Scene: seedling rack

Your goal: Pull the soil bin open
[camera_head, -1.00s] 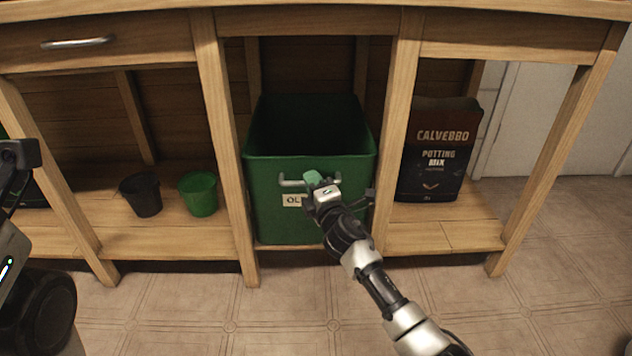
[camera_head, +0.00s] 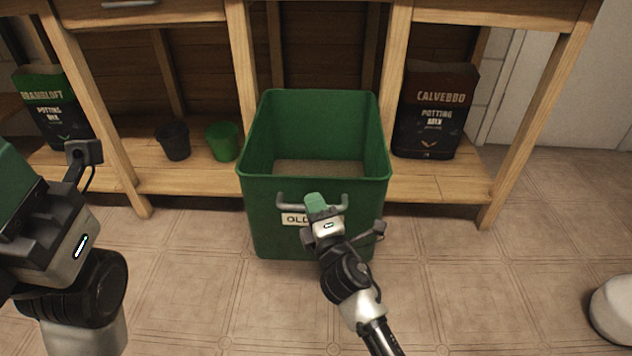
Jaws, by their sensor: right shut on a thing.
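The soil bin (camera_head: 260,220) is a green open-topped box with a grey bar handle (camera_head: 290,199) and a partly hidden white label (camera_head: 293,219) on its front. It stands well out from the bench's middle bay, and grey-brown soil (camera_head: 320,168) shows inside. My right gripper (camera_head: 317,205) is at the handle's middle, shut on it, and hides part of the label. My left gripper (camera_head: 30,215) is at the left edge, away from the bin; its fingers are not clear to see.
The wooden bench (camera_head: 240,70) has posts on both sides of the bin. On its lower shelf are a black pot (camera_head: 173,141), a green pot (camera_head: 223,142), a green-topped bag (camera_head: 52,108) and a dark Calvebbo bag (camera_head: 434,112). A white rounded object (camera_head: 612,310) is at lower right.

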